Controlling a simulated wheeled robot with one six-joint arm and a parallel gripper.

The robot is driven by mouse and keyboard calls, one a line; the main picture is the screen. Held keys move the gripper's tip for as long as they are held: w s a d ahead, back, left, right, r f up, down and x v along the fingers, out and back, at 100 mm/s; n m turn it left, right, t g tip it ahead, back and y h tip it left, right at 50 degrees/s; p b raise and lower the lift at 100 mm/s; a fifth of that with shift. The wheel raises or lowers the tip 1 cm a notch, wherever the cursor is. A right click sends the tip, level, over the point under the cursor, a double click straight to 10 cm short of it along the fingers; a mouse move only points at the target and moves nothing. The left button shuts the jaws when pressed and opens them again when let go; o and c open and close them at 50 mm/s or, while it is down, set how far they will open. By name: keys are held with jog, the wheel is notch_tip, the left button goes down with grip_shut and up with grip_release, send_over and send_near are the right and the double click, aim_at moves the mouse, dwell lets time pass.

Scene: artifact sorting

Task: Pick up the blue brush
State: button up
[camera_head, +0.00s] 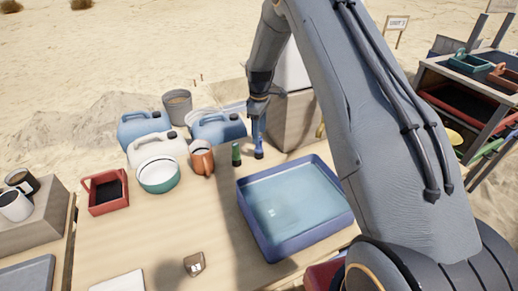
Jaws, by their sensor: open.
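The blue brush (258,143) stands upright on the table, behind the blue-rimmed tray and just right of a green-handled brush (236,155). My gripper (258,110) points down from above, at the top of the blue brush. It is open, and its fingers are small and dark here. The upper end of the brush is partly hidden by the gripper, and I cannot tell whether they touch.
The blue tray (245,220) of water lies in front. A copper jug (202,160), a green-and-white bowl (158,178) and blue canisters (215,128) stand to the left. A grey box (297,125) stands close behind on the right.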

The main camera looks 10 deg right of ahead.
aim_at(259, 146)
jog(key=f+p, duration=0.1)
jog(key=f, duration=0.1)
jog(key=f+p, duration=0.1)
jog(key=f, duration=0.1)
jog(key=f+p, duration=0.1)
jog(key=f, duration=0.1)
jog(key=shift+s+a+f, duration=0.15)
jog(key=shift+s, duration=0.2)
jog(key=shift+w+f, duration=0.1)
jog(key=shift+f, duration=0.4)
jog(key=c, duration=1.1)
